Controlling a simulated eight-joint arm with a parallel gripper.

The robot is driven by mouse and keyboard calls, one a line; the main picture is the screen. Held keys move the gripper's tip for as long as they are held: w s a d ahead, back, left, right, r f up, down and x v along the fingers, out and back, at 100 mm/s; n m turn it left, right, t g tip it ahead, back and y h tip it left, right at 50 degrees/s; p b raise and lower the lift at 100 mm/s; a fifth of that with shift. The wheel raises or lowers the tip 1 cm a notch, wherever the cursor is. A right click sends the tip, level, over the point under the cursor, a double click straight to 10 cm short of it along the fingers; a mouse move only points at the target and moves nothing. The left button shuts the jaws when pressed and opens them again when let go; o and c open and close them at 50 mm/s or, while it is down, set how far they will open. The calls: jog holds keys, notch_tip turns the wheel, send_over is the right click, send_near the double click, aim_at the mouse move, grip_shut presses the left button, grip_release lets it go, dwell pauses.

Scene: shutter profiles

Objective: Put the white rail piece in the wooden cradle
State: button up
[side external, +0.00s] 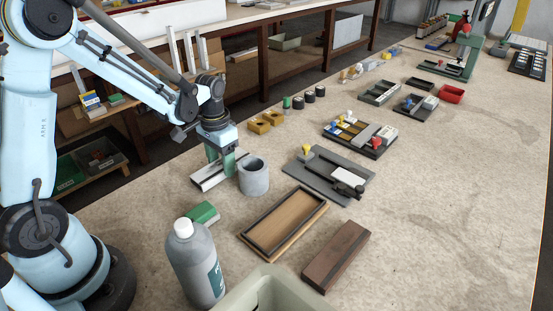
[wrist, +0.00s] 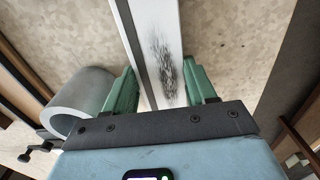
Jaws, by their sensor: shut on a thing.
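The white rail piece (side external: 209,177) is a long, pale bar at the left side of the bench. My gripper (side external: 221,162) points down over it, with its green fingers shut on it. In the wrist view, the rail piece (wrist: 152,40) runs between the green fingertips (wrist: 160,85) and has a dark speckled patch. I cannot tell whether it touches the bench. The wooden cradle appears to be the shallow, dark-rimmed wooden tray (side external: 262,241) to the right and nearer the camera. Its wood floor looks empty.
A grey hollow cylinder (side external: 253,178) stands close to the right of my gripper; it also shows in the wrist view (wrist: 78,105). A grey bottle (side external: 196,267), green-topped block (side external: 204,213), brown block (side external: 337,256) and dark plate (side external: 318,178) stand around the tray.

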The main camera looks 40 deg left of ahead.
aim_at(221, 164)
jog(key=shift+f, duration=0.3)
jog(key=o, duration=1.1)
jog(key=shift+c, duration=0.2)
notch_tip(221, 164, up, 12)
jog(key=s+d+r+t, duration=0.2)
jog(key=s+d+t, duration=0.4)
jog(key=s+d, duration=0.1)
jog(key=shift+s+d, duration=0.2)
jog(key=shift+o, duration=0.5)
jog(key=shift+s+d+f+t, duration=0.25)
jog(key=shift+s+d+t, duration=0.1)
jog(key=shift+t, duration=0.25)
